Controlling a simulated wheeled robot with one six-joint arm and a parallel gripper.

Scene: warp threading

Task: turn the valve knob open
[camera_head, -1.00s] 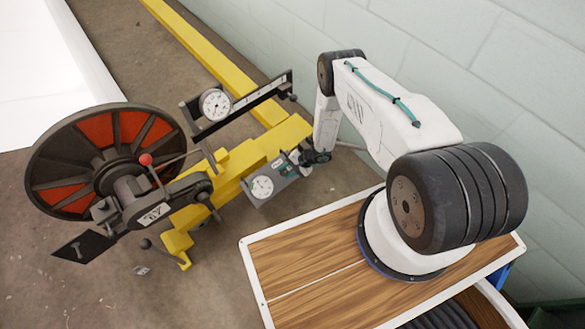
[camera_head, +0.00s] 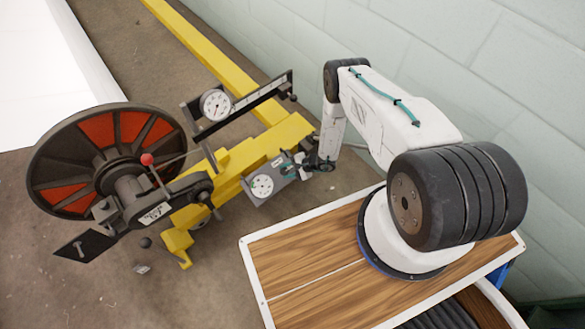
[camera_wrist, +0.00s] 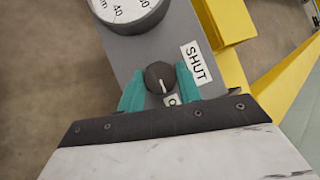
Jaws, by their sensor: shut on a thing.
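The valve knob (camera_wrist: 160,77) is a small dark round knob with a white pointer line, on a grey panel (camera_wrist: 122,62). In the wrist view the pointer line aims down, toward a partly covered label starting with "O" (camera_wrist: 172,100). The "SHUT" label (camera_wrist: 196,63) is to the right of the knob. My gripper (camera_wrist: 160,84) has teal fingers, one on each side of the knob, and is shut on it. In the head view my gripper (camera_head: 292,164) is at the right end of the panel, and the knob is hidden there.
A round gauge (camera_wrist: 125,8) sits on the same panel, also visible in the head view (camera_head: 262,186). The panel is by a yellow frame (camera_head: 225,185). A large dark reel with red panels (camera_head: 62,188) stands at left. Another gauge (camera_head: 215,105) is above.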

